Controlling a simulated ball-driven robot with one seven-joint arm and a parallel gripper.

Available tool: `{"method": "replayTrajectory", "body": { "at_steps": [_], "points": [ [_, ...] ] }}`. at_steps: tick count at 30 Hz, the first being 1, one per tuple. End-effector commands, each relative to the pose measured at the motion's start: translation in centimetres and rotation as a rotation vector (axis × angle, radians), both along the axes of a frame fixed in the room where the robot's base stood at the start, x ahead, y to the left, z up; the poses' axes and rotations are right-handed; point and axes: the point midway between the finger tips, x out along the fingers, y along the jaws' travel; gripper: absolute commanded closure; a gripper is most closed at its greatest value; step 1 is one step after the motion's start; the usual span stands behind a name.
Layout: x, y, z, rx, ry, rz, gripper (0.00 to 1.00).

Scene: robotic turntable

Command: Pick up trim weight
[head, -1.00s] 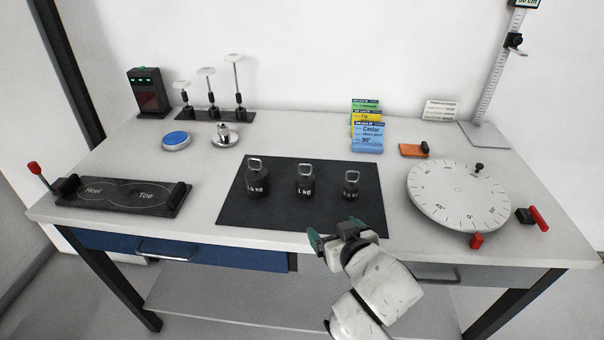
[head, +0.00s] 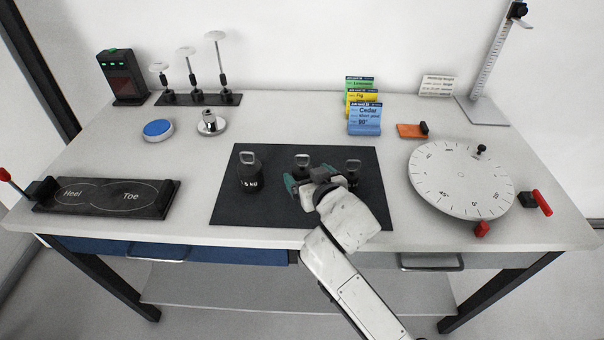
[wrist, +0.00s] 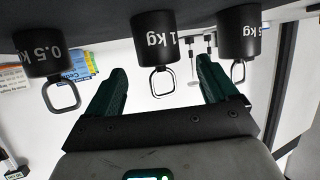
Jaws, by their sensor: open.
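Three dark weights with metal loop handles stand on the black mat (head: 235,208). The left and largest one (head: 249,170) has a partly readable label ending in ".5 kg". The middle 1 kg weight shows its handle (head: 303,160) behind my gripper (head: 309,178), which hides most of its body. The smallest, 0.5 kg weight (head: 353,167) stands to the right, partly covered. My gripper is open and empty over the mat. In the wrist view, which is upside down, the 1 kg weight (wrist: 155,38) and its loop lie between the two green fingers, apart from them.
Coloured cards (head: 364,120) and an orange block (head: 410,131) stand behind the mat. A Heel/Toe plate (head: 105,198), blue disc (head: 158,130) and silver fitting (head: 211,123) are left.

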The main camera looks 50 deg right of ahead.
Motion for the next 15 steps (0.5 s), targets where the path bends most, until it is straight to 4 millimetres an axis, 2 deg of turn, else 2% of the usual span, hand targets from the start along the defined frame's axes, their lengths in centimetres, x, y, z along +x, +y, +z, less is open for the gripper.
{"method": "replayTrajectory", "body": {
  "at_steps": [4, 6, 10, 15],
  "points": [
    [2.0, -1.1, 0.2, 0.001, -0.001, -0.002, 0.13],
    [2.8, -1.5, -0.3, 0.002, -0.001, 0.0, 0.13],
    [3.7, -2.1, -0.8, 0.001, -0.002, 0.001, 0.13],
    [3.8, -2.2, -1.1, 0.0, 0.0, 0.001, 0.13]
  ]
}}
